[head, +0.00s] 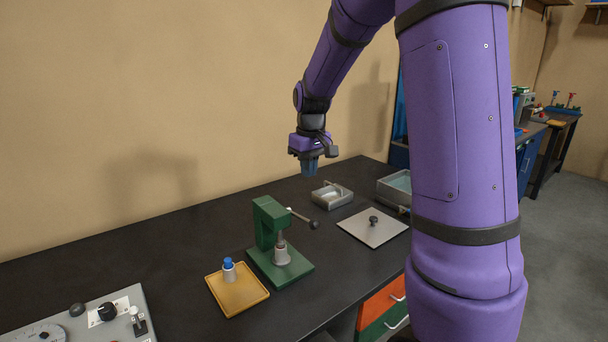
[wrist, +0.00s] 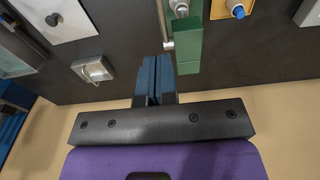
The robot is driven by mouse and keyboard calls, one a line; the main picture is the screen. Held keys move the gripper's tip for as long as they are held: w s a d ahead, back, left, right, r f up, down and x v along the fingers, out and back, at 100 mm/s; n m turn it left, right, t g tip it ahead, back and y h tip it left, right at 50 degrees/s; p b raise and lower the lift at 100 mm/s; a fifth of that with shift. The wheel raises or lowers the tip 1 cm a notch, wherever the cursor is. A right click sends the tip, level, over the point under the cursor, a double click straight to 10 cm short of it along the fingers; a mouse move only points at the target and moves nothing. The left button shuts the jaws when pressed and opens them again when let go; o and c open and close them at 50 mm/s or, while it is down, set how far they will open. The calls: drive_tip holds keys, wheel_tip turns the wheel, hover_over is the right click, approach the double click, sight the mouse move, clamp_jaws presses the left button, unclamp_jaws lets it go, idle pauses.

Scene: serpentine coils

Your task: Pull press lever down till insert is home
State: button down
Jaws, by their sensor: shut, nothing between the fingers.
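The green press (head: 266,222) stands on the dark bench, with a grey cylindrical part (head: 282,257) on its base under the ram. Its lever (head: 301,217) sticks out to the right and slants slightly down to a black knob (head: 314,225). My gripper (head: 311,170) is shut and empty, above and behind the press, apart from the lever. In the wrist view its blue fingers (wrist: 156,62) are together, beside the green press (wrist: 188,48) and the lever rod (wrist: 162,22). The knob is out of that view. I cannot make out the insert's seating.
A yellow tray (head: 252,297) with a blue-topped cylinder (head: 228,268) is left of the press. A grey plate with a black knob (head: 373,231), a small grey box (head: 332,195) and a larger grey bin (head: 394,188) lie to the right. A control panel (head: 78,318) is front left.

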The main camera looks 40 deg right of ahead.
approach(301, 218)
drive_tip(key=shift+s+d+f, duration=0.3)
drive_tip(key=shift+s+f, duration=0.45)
drive_tip(key=shift+f, duration=0.15)
drive_tip(key=shift+s+f, duration=0.7)
drive_tip(key=shift+f, duration=0.2)
drive_tip(key=shift+s+f, duration=0.3)
drive_tip(key=shift+f, duration=0.3)
drive_tip(key=shift+s+d+f, duration=0.1)
drive_tip(key=shift+s+f, duration=0.3)
drive_tip(key=shift+f, duration=0.4)
